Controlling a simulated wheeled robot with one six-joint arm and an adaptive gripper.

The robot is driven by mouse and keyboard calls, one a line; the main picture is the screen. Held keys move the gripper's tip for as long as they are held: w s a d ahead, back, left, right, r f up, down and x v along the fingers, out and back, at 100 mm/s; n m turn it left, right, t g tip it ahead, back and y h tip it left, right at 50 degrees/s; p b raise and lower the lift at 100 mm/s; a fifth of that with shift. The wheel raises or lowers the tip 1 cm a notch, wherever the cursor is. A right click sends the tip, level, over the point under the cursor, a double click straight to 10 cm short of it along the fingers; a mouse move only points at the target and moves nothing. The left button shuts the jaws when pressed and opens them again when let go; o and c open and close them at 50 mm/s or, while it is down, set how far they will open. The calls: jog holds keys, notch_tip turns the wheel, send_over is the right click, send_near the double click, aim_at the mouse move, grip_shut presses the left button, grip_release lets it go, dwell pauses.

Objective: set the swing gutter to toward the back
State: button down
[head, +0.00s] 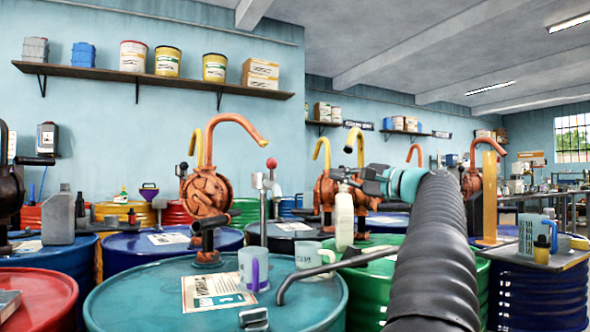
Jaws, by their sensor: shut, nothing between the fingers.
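No part is clearly recognisable as the swing gutter. A dark, bent bar (335,268) could be it. It slants over the right side of the teal drum (150,290), its lower end toward the front left and its upper end toward the back right. My arm hides what lies beyond its upper end. My gripper (338,174) is shut and empty, pointing left above the drums, higher than the bar and apart from it. A pale bottle (345,221) shows just below the gripper; I cannot tell whether they touch.
Orange hand pumps (207,195) with curved spouts rise from several drums. A grey pipe with a red knob (271,163) stands behind the teal drum. An orange upright board (489,197) stands at right.

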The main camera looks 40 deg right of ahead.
jog(key=a+p+x, duration=0.1)
jog(key=a+x, duration=0.2)
jog(key=x, duration=1)
jog(key=shift+s, duration=0.2)
jog(key=shift+a+r, duration=0.1)
jog(key=shift+a, duration=0.05)
